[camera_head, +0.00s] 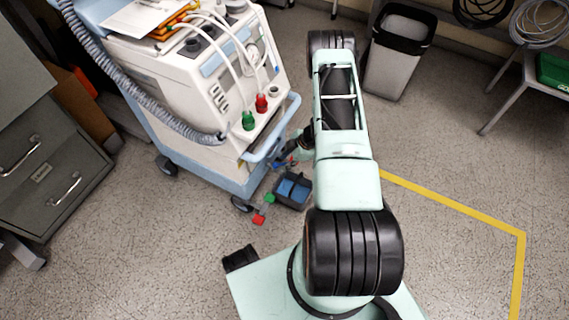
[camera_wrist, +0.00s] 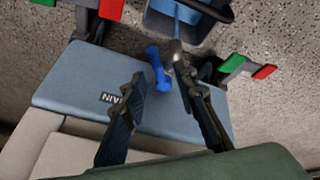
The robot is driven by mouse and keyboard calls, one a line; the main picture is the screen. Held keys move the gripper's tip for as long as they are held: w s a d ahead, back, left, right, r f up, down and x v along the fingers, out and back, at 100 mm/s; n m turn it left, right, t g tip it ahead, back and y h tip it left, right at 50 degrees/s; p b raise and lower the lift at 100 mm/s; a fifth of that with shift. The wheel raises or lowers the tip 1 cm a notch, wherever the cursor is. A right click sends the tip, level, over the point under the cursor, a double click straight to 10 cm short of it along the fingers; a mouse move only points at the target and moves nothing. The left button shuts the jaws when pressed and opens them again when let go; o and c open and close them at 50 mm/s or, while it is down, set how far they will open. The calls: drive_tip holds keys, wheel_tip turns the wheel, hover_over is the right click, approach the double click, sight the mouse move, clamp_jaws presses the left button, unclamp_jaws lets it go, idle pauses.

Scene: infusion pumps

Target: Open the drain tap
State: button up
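The drain tap shows in the wrist view as a small blue lever (camera_wrist: 157,68) in front of a light-blue panel. A "DRAIN" label (camera_wrist: 115,99) on the panel is partly covered by my left finger. My gripper (camera_wrist: 160,76) is open, with its two dark fingers on either side of the lever. The lever appears between the fingertips; I cannot tell whether either finger touches it. A metal spout end (camera_wrist: 176,50) sits beside the right fingertip. In the head view my gripper (camera_head: 284,155) is small, low at the machine's right side, and the tap is hard to make out.
A blue bucket (camera_head: 292,190) stands on the floor below my gripper; it also shows in the wrist view (camera_wrist: 185,22). Red and green caster pedals (camera_head: 262,208) stick out nearby. The white machine (camera_head: 185,85) stands left of my arm.

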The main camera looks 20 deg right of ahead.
drive_tip(key=shift+w+a+f, duration=0.15)
drive_tip(key=shift+f, duration=0.2)
drive_tip(key=shift+c, duration=0.3)
clamp_jaws()
drive_tip(key=shift+s+a+m+t+h, duration=0.15)
drive_tip(key=shift+s+m+h, duration=0.1)
drive_tip(key=shift+m, duration=0.5)
drive_tip(key=shift+s+a+m+t+h, duration=0.1)
drive_tip(key=shift+a+m+t+h, duration=0.15)
drive_tip(key=shift+m, duration=0.55)
drive_tip(key=shift+s+a+m+t+h, duration=0.1)
drive_tip(key=shift+s+m+h, duration=0.15)
drive_tip(key=shift+m, duration=0.5)
drive_tip(key=shift+o, duration=0.3)
unclamp_jaws()
drive_tip(key=shift+d+r, duration=0.1)
drive_tip(key=shift+r, duration=0.05)
